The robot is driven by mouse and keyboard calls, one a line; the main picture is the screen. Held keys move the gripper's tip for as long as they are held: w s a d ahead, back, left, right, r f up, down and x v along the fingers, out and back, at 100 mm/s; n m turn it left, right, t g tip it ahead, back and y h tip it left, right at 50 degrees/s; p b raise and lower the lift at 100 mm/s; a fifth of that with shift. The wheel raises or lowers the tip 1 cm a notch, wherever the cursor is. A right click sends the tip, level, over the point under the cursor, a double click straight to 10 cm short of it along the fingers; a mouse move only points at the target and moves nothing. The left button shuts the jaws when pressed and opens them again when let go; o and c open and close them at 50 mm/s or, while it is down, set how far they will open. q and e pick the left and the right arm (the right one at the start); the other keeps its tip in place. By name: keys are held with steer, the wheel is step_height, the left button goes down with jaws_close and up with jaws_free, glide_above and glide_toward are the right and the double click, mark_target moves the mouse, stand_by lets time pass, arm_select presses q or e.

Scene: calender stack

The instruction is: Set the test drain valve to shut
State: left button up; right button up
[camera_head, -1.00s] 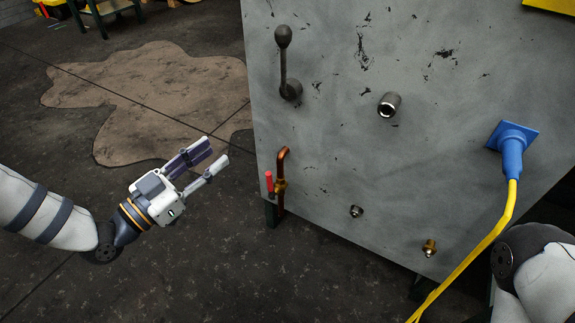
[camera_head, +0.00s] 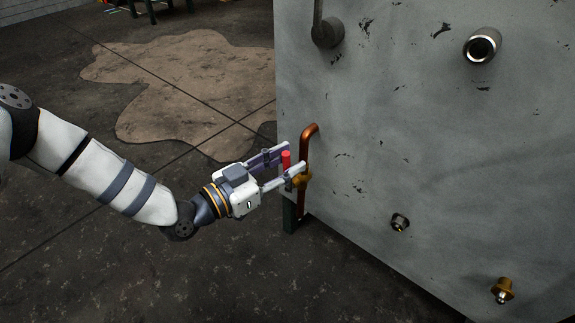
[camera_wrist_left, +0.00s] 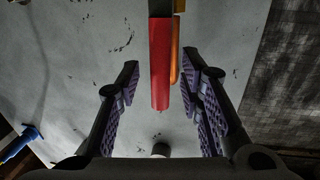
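The drain valve is a red lever handle (camera_head: 286,158) on a brass body (camera_head: 302,179), fitted to a bent copper pipe (camera_head: 311,131) at the grey panel's lower left. The handle stands upright, roughly along the pipe. My left gripper (camera_head: 291,157) is at the valve, its fingers on either side of the handle. In the left wrist view the red handle (camera_wrist_left: 160,70) lies between the open fingers, with a visible gap on both sides. The copper pipe (camera_wrist_left: 175,55) shows just right of it. My right gripper is not in view.
The grey panel (camera_head: 400,120) rises close beside my left gripper. A dark knob (camera_head: 327,32), a pipe stub (camera_head: 482,46) and two small fittings (camera_head: 400,222) (camera_head: 503,290) stick out from it. The floor left of the panel is open, with a brown stain (camera_head: 185,90).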

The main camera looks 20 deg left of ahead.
arm_select(q)
steer(key=shift+w+d, duration=0.1)
steer(key=shift+w, duration=0.05)
jaws_close()
steer(key=shift+d+r, duration=0.1)
steer(key=shift+d, duration=0.05)
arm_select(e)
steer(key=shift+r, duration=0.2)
arm_select(q)
steer(key=s+d+f+m+y+p, duration=0.3)
steer(key=d+f+m+p, duration=0.4)
steer(key=m, duration=0.8)
steer(key=shift+d+f+m+g+y+p, duration=0.35)
steer(key=shift+f+p, duration=0.55)
steer(key=shift+p, duration=0.35)
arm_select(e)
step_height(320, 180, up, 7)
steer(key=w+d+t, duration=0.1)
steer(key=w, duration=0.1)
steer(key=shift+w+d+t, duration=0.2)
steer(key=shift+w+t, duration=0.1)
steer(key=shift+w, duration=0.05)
arm_select(q)
steer(key=shift+a, duration=0.1)
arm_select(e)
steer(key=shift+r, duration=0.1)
